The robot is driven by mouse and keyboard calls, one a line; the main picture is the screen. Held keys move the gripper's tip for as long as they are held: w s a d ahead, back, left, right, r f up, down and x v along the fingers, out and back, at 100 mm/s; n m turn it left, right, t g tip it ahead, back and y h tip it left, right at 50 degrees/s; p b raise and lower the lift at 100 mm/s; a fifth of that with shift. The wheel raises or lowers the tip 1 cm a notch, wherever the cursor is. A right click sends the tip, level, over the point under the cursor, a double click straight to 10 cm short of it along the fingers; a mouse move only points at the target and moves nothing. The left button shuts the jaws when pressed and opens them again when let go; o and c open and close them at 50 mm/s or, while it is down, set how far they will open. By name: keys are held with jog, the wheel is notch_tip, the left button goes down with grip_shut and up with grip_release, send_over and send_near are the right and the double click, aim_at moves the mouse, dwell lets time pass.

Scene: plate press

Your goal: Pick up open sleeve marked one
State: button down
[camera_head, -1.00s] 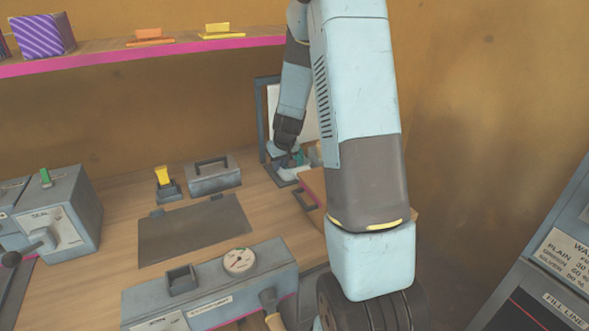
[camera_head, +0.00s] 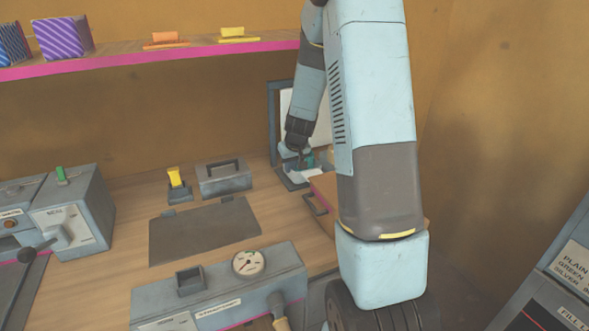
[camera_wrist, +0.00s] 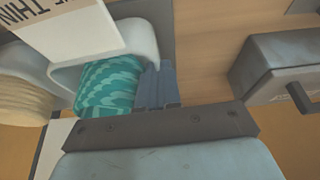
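I cannot make out an open sleeve marked one in either view. My gripper (camera_wrist: 158,86) shows in the wrist view as blue-grey fingers close together, with nothing visible between them. A teal patterned roll-like thing (camera_wrist: 108,86) lies just left of the fingers, partly inside a white curved holder (camera_wrist: 143,40). I cannot tell whether the fingers touch it. In the head view my gripper (camera_head: 298,162) is low at the back right of the bench, by the pale framed board (camera_head: 291,103). My arm hides part of that corner.
A grey box with a handle (camera_head: 224,177) stands left of my gripper; it also shows in the wrist view (camera_wrist: 278,66). A dark mat (camera_head: 205,230) lies mid-bench. A gauge machine (camera_head: 225,285) is in front. A pink-edged shelf (camera_head: 150,62) runs above. A cream roll (camera_wrist: 25,85) is at left.

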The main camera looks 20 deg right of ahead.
jog(key=s+a+r, duration=0.4)
jog(key=s+r, duration=0.8)
jog(key=s, duration=0.1)
jog(key=shift+s, duration=0.2)
